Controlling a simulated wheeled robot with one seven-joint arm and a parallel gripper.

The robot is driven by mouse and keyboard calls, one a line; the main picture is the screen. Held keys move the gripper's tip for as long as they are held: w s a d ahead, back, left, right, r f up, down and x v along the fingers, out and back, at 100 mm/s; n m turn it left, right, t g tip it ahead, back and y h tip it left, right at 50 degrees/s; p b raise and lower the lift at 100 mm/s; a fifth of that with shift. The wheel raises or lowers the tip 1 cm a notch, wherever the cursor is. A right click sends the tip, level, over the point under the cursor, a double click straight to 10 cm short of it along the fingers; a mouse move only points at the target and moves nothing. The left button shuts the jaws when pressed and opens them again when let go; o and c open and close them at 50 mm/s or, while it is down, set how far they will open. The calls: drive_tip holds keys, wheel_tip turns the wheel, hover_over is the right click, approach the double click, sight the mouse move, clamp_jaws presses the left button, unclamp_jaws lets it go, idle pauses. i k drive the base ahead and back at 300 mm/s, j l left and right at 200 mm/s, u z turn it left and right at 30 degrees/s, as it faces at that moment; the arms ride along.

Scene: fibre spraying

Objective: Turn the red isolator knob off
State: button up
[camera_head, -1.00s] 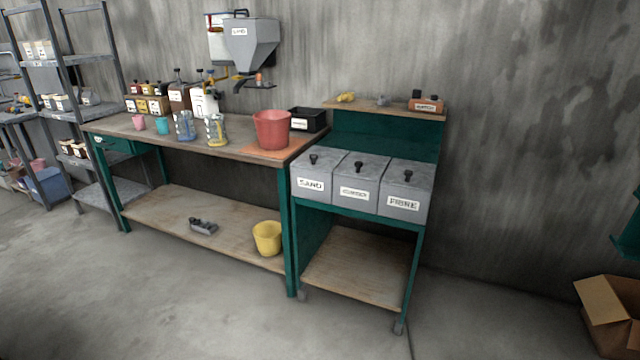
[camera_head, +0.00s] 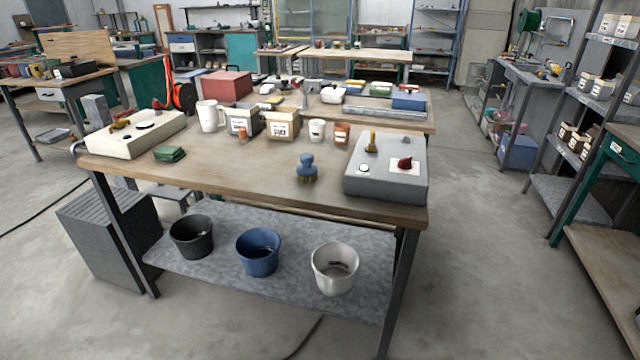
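A grey control box (camera_head: 386,187) sits at the right end of the near workbench. On its top are a red knob (camera_head: 405,163), a yellow lever-like part (camera_head: 372,142) and a round white button or dial (camera_head: 364,169). A cream box (camera_head: 137,139) at the left end of the same bench also carries a small red knob (camera_head: 157,104) and a yellow part (camera_head: 120,125). I cannot tell which red knob is the isolator, nor read either knob's setting. My gripper is not in view.
The wooden workbench (camera_head: 250,175) holds a blue-handled brush (camera_head: 306,168), a white jug (camera_head: 209,116), labelled tubs and a green pad (camera_head: 170,153). Several buckets stand on its lower shelf. A dark ribbed box (camera_head: 100,235) stands at left. Floor (camera_head: 480,290) is clear at right.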

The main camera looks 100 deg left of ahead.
sight(405, 163)
drive_tip(key=u, duration=3.15)
drive_tip(key=z, duration=0.35)
drive_tip(key=i+z, duration=0.2)
drive_tip(key=z, duration=0.25)
drive_tip(key=i+j+z, duration=0.15)
drive_tip(key=z, duration=0.3)
drive_tip(key=i+j+z, duration=0.15)
drive_tip(key=z, duration=0.3)
drive_tip(key=i+j, duration=0.05)
